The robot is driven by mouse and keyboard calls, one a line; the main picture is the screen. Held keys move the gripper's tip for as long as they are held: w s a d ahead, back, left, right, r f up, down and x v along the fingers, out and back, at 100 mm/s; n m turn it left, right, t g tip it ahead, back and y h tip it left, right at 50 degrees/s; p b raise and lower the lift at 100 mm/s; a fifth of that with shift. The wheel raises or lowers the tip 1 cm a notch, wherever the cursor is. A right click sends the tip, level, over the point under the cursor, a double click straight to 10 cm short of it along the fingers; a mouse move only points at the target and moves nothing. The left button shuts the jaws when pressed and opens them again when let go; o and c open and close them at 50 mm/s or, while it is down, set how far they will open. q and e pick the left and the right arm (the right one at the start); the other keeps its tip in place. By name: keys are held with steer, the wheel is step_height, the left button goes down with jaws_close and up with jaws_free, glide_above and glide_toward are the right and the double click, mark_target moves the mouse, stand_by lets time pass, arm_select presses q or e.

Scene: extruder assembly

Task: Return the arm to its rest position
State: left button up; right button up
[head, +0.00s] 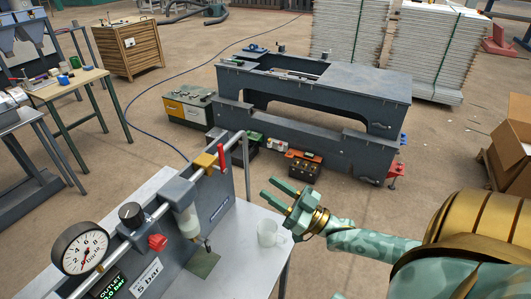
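My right arm (375,242) comes in from the right, green patterned with gold bands. Its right gripper (268,188) points up and left beyond the right edge of the workbench (240,262). Its two green fingers are apart with nothing visible between them. My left gripper is not in view.
A large dark metal frame (315,95) stands behind. A cardboard box (512,140) is at right.

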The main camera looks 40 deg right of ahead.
steer(key=s+d+f+g+h, duration=0.1)
steer(key=d+f+g+h, duration=0.2)
steer(key=f, duration=0.5)
steer(key=d+f+g+h, duration=0.2)
steer(key=f, duration=0.7)
steer(key=s+d+f+g+h+b, duration=0.1)
steer(key=s+d+f+g+h, duration=0.15)
steer(key=s+f, duration=0.45)
steer(key=s+d+f+g+h+b, duration=0.1)
steer(key=s+f+g+h, duration=0.15)
steer(key=f, duration=0.85)
steer(key=s+a+f+g+b, duration=0.1)
steer(key=s+a+f+g, duration=0.25)
steer(key=s+f, duration=0.55)
steer(key=s+a+f+g+b, duration=0.1)
steer(key=s+a+f+g, duration=0.25)
steer(key=s+f, duration=0.55)
steer(key=s+a+f+m+g+y+b, duration=0.1)
steer(key=s+a+f+g+b, duration=0.1)
steer(key=s+a, duration=0.6)
steer(key=a, duration=0.3)
steer(key=shift+s+f+g, duration=0.2)
steer(key=shift+s+g, duration=0.05)
steer(key=shift+g, duration=0.15)
